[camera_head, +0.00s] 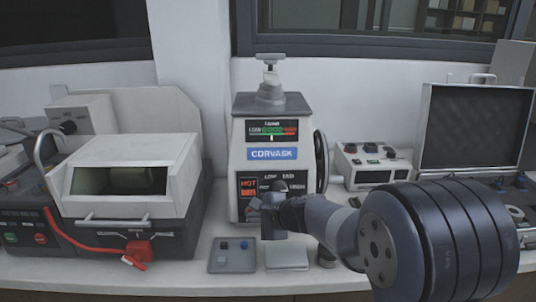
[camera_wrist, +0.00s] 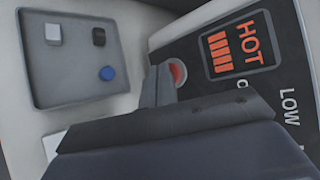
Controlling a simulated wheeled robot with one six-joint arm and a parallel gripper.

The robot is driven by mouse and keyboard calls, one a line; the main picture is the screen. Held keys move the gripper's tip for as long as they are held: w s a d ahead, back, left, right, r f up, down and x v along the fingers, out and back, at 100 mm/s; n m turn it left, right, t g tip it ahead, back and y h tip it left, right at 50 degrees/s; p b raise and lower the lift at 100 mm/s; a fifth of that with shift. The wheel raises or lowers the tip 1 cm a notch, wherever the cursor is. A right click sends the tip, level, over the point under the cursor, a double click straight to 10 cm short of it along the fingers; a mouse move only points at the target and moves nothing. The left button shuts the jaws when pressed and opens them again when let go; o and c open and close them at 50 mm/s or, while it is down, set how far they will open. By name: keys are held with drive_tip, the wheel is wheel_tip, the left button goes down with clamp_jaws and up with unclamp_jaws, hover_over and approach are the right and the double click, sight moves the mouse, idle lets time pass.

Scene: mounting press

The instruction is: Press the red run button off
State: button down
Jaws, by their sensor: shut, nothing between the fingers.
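The mounting press (camera_head: 270,135) stands upright on the bench, with a blue CORVASK label and a dark control panel that shows HOT in orange. In the wrist view, the round red run button (camera_wrist: 178,73) sits on the panel beside the orange HOT display (camera_wrist: 236,45). My gripper (camera_wrist: 162,84) is shut and empty, its fingertips right at the button and covering part of its edge. I cannot tell whether they touch it. In the head view, my gripper (camera_head: 264,208) is in front of the panel's lower left, where the button is not clear.
A grey tray (camera_head: 232,266) with a few small pieces, including a blue one, lies in front of the press. A pale square block (camera_head: 286,256) is beside it. A machine with a red hose (camera_head: 85,224) stands left; a control box (camera_head: 370,166) and open case (camera_head: 474,128) are right.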

drive_tip(key=shift+s, duration=0.4)
drive_tip(key=shift+s+a+r+b, duration=0.1)
drive_tip(key=shift+s+r+b, duration=0.1)
drive_tip(key=shift+s, duration=0.8)
drive_tip(key=shift+s+d+r+b, duration=0.1)
drive_tip(key=shift+s+r, duration=0.1)
drive_tip(key=shift+s, duration=0.8)
drive_tip(key=shift+s+a+r+b, duration=0.1)
drive_tip(key=shift+s+r+b, duration=0.1)
drive_tip(key=shift+s, duration=0.8)
drive_tip(key=c, duration=2.2)
unclamp_jaws()
